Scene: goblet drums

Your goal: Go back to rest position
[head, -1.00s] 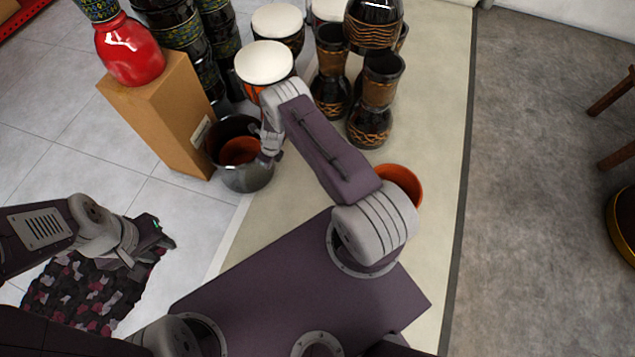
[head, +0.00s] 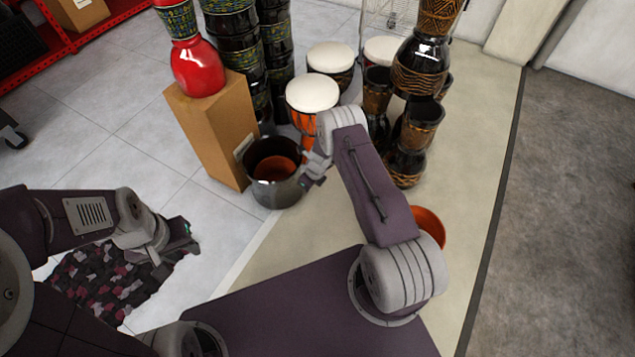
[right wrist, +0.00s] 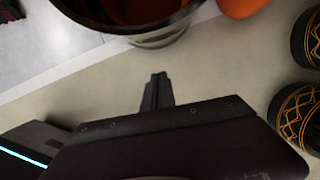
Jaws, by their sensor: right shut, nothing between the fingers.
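My right arm reaches forward over the pale mat, and its gripper (head: 313,181) is beside the right of a dark metal pot with an orange pot inside (head: 275,190). In the right wrist view the right gripper's fingers (right wrist: 157,88) are together with nothing between them, and the metal pot (right wrist: 155,38) is just beyond them. My left gripper (head: 185,232) hangs at the left over a dark patterned rug (head: 120,285). It is small and seen from the side, so its opening does not show.
A cardboard box (head: 215,130) bearing a red vase-like drum (head: 198,68) stands left of the pot. White-topped drums (head: 312,92) and dark carved goblet drums (head: 408,150) stand beyond my right arm. An orange pot (head: 430,228) is partly behind that arm. Grey floor (head: 560,200) at right is clear.

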